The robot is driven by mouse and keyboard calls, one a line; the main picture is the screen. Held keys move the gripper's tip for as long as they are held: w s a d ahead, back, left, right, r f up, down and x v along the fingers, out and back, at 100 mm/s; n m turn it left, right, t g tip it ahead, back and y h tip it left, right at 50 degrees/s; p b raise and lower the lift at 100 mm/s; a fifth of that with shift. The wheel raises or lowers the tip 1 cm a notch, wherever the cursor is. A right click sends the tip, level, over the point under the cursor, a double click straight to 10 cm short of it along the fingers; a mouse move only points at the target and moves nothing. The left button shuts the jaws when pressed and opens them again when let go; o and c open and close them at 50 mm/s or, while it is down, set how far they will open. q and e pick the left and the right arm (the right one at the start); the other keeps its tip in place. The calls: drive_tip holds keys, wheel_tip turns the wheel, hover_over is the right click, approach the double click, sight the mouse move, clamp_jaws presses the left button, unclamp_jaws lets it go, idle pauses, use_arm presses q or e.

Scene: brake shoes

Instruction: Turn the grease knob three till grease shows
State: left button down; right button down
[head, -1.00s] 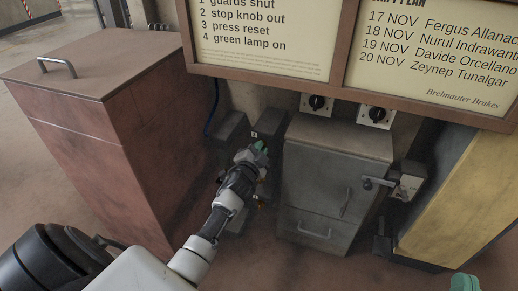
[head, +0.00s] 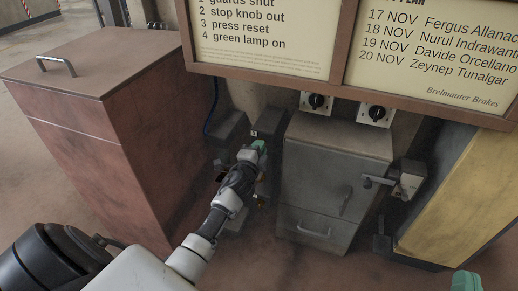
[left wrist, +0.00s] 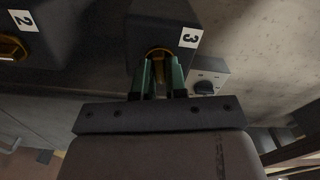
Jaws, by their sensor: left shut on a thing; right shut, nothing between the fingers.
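The brass grease knob three (left wrist: 159,53) sits on a dark block with a white "3" label (left wrist: 190,38) in the left wrist view. My left gripper (left wrist: 161,70) is shut on this knob, its green fingers on either side of it. In the head view my left gripper (head: 258,147) reaches the dark block and hides the knob. I see no grease around the knob, though the fingers cover part of it. The tip of my right gripper (head: 466,282) shows at the bottom right edge of the head view, shut and away from everything.
A second brass knob (left wrist: 12,47) on a block labelled "2" is to the left in the wrist view. A grey cabinet (head: 335,170) stands right of my left gripper, a reddish bin (head: 110,130) left. A sign board (head: 265,70) hangs above.

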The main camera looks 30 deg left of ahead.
use_arm(q)
drive_tip(key=shift+f, duration=0.1)
drive_tip(key=c, duration=1.2)
unclamp_jaws()
drive_tip(key=shift+o, duration=0.2)
